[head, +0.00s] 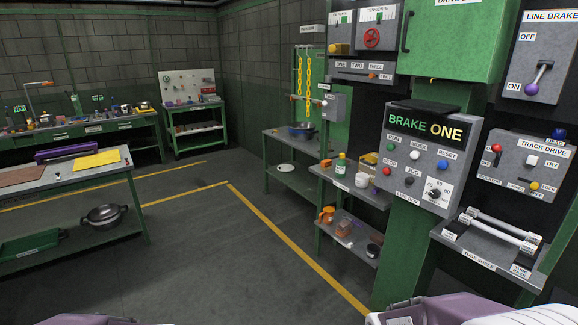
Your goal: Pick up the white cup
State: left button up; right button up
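A small white object (361,180), which looks like the white cup, stands near the front edge of the small grey shelf (328,174) right of centre. It is too small to make out a handle. A bottle with a green cap (340,163) stands just behind it to the left. Neither gripper is in view. Only purple and white parts of my own body show along the bottom edge, well short of the shelf.
The BRAKE ONE panel (424,150) juts out close to the right of the shelf. A lower shelf (350,237) holds an orange item and small boxes. A workbench (60,178) with a pot (104,216) below stands left. The floor (215,260) between is clear.

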aim_at(362, 180)
jog(key=i+j+z, duration=0.2)
jog(key=i, duration=0.35)
jog(key=i+z, duration=0.2)
jog(key=i, duration=0.4)
jog(key=i+j+z, duration=0.2)
jog(key=i, duration=0.3)
jog(key=i+j+z, duration=0.25)
jog(key=i+j, duration=0.15)
jog(key=i, duration=0.15)
jog(key=i+j+z, duration=0.7)
jog(key=j+z, duration=0.15)
jog(key=i+j+z, duration=0.3)
jog(key=j+z, duration=0.25)
jog(key=j, duration=0.2)
jog(key=i+j+z, duration=0.1)
jog(key=j+z, duration=0.2)
jog(key=j, duration=0.1)
